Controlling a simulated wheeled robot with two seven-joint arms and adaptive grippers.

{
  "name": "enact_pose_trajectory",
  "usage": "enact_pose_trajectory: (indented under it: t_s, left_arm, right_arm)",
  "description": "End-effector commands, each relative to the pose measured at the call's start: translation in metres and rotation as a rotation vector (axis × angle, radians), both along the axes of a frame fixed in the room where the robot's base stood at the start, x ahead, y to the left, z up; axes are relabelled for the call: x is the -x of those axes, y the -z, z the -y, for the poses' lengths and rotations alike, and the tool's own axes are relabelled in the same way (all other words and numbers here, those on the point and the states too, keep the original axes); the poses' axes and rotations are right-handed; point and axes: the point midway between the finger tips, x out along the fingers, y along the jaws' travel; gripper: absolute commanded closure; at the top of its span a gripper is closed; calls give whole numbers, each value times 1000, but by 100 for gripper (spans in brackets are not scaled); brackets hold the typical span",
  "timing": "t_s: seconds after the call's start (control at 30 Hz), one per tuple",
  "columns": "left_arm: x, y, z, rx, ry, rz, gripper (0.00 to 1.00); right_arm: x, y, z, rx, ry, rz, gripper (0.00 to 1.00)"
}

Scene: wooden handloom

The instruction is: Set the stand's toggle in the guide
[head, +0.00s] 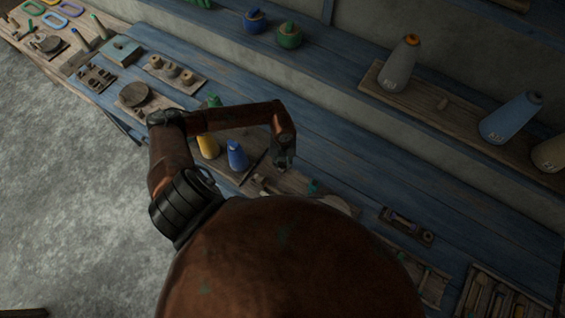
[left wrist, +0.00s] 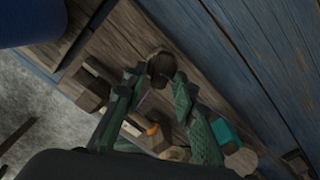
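My left gripper (head: 283,163) is low over a wooden board on the blue bench in the head view. In the left wrist view its two green fingers (left wrist: 159,78) close in on a dark, rounded wooden piece (left wrist: 160,66), which looks like the toggle. It sits between the fingertips and seems touched on both sides. I cannot make out the guide clearly. My right gripper is not in view.
A teal block (left wrist: 226,133) is beside the right finger. A small wooden rack (head: 407,225) lies to the right.

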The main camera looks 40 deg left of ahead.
Motion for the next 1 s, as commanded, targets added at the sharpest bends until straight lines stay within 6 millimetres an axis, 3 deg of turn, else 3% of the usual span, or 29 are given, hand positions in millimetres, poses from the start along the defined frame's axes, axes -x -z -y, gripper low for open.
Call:
enact_pose_trajectory:
  t_s: [0.47,1.0]
  left_arm:
    - [-1,-8,0,0,0,2,66]
    - [-1,-105,0,0,0,2,66]
  right_arm:
    - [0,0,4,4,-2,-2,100]
    - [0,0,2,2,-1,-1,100]
